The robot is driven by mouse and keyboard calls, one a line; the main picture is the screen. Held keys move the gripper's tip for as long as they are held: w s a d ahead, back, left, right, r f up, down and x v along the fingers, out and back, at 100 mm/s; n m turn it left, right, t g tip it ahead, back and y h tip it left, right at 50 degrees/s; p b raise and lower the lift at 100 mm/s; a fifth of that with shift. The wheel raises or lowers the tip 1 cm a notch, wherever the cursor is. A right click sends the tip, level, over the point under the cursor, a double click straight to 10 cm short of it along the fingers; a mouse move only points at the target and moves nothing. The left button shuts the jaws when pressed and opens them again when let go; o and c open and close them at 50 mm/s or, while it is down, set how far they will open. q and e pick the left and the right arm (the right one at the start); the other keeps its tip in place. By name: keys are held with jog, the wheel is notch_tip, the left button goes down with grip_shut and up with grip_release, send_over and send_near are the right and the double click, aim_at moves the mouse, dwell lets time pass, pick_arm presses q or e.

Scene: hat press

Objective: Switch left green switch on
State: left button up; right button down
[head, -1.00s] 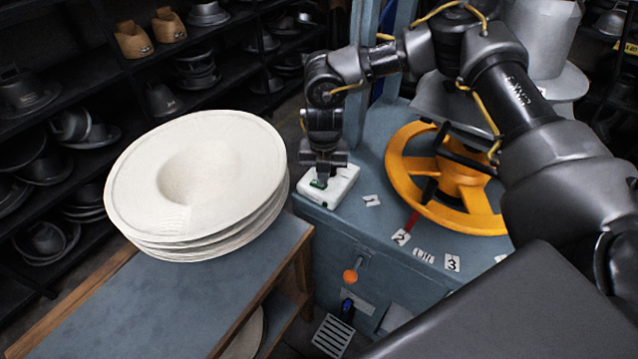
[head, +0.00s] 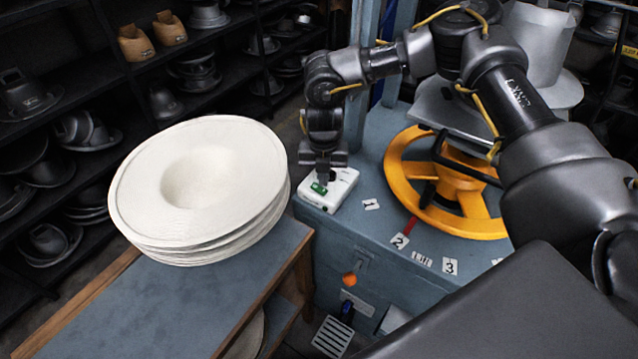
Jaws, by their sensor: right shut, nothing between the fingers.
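A small white switch box (head: 343,184) sits on the left front corner of the blue press top. A green switch (head: 319,188) shows at its left end, and part of it is hidden by my right gripper. My right gripper (head: 322,181) is shut and empty, pointing down at the green switch. Its fingertips are at or just above the switch; I cannot tell whether they touch. The rest of the box face is partly hidden by the gripper. My left gripper is not in view.
An orange handwheel (head: 400,185) stands right of the box on the press. A stack of white hats (head: 190,180) lies on the table (head: 130,300) at left. Labels lie along the press front, above an orange-knobbed lever (head: 349,279). Shelves of dark hat forms fill the back left.

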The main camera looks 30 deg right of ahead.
aim_at(323, 190)
jog(key=shift+r+p, duration=1.7)
jog(key=shift+r, duration=0.65)
